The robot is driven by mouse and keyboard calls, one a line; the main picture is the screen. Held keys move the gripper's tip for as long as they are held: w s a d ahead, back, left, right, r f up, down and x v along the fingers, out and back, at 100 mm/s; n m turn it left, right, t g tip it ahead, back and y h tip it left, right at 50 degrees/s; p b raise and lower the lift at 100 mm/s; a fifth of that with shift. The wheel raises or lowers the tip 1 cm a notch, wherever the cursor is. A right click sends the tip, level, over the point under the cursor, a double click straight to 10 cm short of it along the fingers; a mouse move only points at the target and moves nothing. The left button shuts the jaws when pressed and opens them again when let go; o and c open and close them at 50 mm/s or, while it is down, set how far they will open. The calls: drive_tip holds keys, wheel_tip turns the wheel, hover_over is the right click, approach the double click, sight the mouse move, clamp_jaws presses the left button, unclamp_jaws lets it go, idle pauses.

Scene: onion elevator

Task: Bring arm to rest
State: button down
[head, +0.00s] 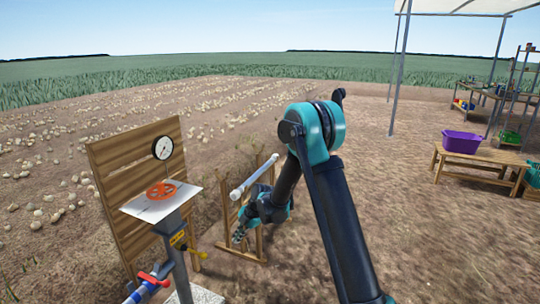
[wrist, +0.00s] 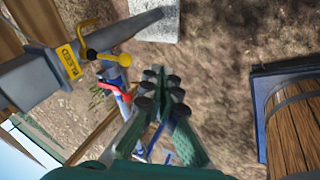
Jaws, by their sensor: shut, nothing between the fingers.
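My arm reaches out from the bottom right of the head view, bends at a teal elbow and comes down to the left. My gripper (head: 239,236) hangs low in front of a wooden frame, to the right of the valve stand. In the wrist view my gripper (wrist: 161,82) has its dark fingertips together and points at bare soil, with nothing between them. A grey post with a yellow label reading BLEED (wrist: 69,61) stands to the left of the fingers, apart from them. A yellow lever (wrist: 112,57) and a red lever (wrist: 92,88) are close by on that side.
A wooden barrel-like object (wrist: 295,120) fills the wrist view's right side. A purple tub (head: 461,140) sits on a bench. Open soil lies right of my arm.

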drive_tip(key=s+d+r+m+t+h, duration=0.1)
drive_tip(key=s+d+r+m, duration=0.3)
drive_tip(key=d, duration=0.3)
drive_tip(key=s+d+r+m+h, duration=0.1)
drive_tip(key=s+d+r+m, duration=0.2)
drive_tip(key=d+m, duration=0.25)
drive_tip(key=s+d+r+m+t, duration=0.1)
drive_tip(key=s+d+r+m, duration=0.25)
drive_tip(key=d, duration=0.35)
drive_tip(key=s+d+m+t+h, duration=0.1)
drive_tip(key=s+d+m+h, duration=0.2)
drive_tip(key=s+d+m, duration=1.2)
drive_tip(key=shift+s+t, duration=0.3)
drive_tip(key=shift+s, duration=0.95)
drive_tip(key=shift+r, duration=0.1)
